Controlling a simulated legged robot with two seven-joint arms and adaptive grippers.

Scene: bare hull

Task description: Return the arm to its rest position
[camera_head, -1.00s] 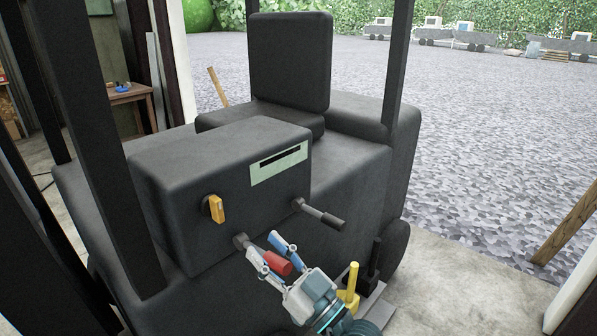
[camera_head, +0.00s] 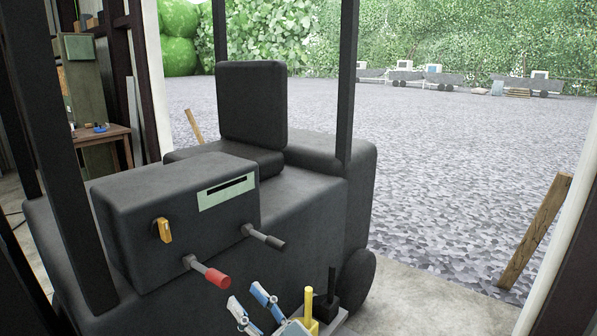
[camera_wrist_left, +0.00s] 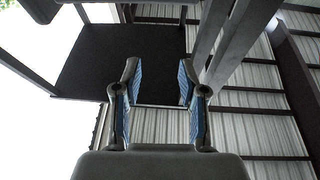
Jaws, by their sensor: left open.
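My left gripper (camera_head: 250,302) is open at the bottom of the head view, below and right of the red-tipped lever (camera_head: 210,275). It is apart from the lever and holds nothing. In the left wrist view its two blue-padded fingers (camera_wrist_left: 158,85) stand apart with nothing between them. They point up toward a dark overhead panel (camera_wrist_left: 85,60) and a ribbed ceiling. Most of my left arm is out of view. My right gripper is not in view.
A dark forklift-like vehicle (camera_head: 300,215) with a seat (camera_head: 252,105) fills the middle. Its console carries a yellow knob (camera_head: 163,230) and a black-tipped lever (camera_head: 265,238). A yellow lever (camera_head: 308,302) rises beside my gripper. Dark posts (camera_head: 346,80) stand around. Open gravel (camera_head: 450,150) lies beyond.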

